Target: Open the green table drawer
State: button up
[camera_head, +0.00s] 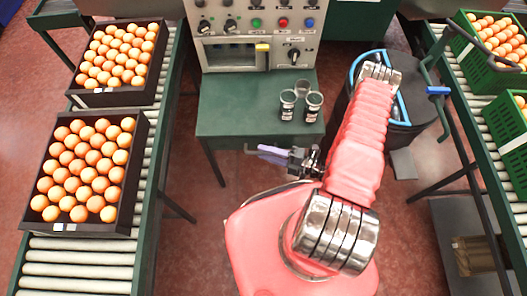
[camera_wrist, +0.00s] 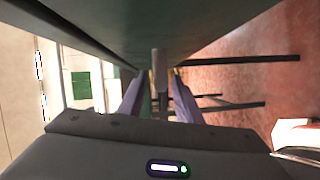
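The green table (camera_head: 238,105) stands in the middle of the head view, below the control panel. Its drawer front cannot be made out from above. My gripper (camera_head: 262,152) is just in front of the table's near edge, its lavender fingers pointing left. In the wrist view, the green table surface (camera_wrist: 200,25) fills the top, and a grey post-like piece (camera_wrist: 159,75), perhaps the drawer handle, shows between the fingers of my gripper (camera_wrist: 157,85). The fingers are apart, with a gap visible on both sides of the piece. I cannot tell whether they touch it.
Roller conveyors run along both sides; the left carries black crates (camera_head: 115,233) of oranges, the right green crates (camera_head: 485,80).

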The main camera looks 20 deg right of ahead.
jog(key=shift+w+a, duration=0.4)
jog(key=shift+a, duration=0.1)
jog(key=shift+c, duration=0.5)
jog(key=shift+f, duration=0.1)
grip_shut()
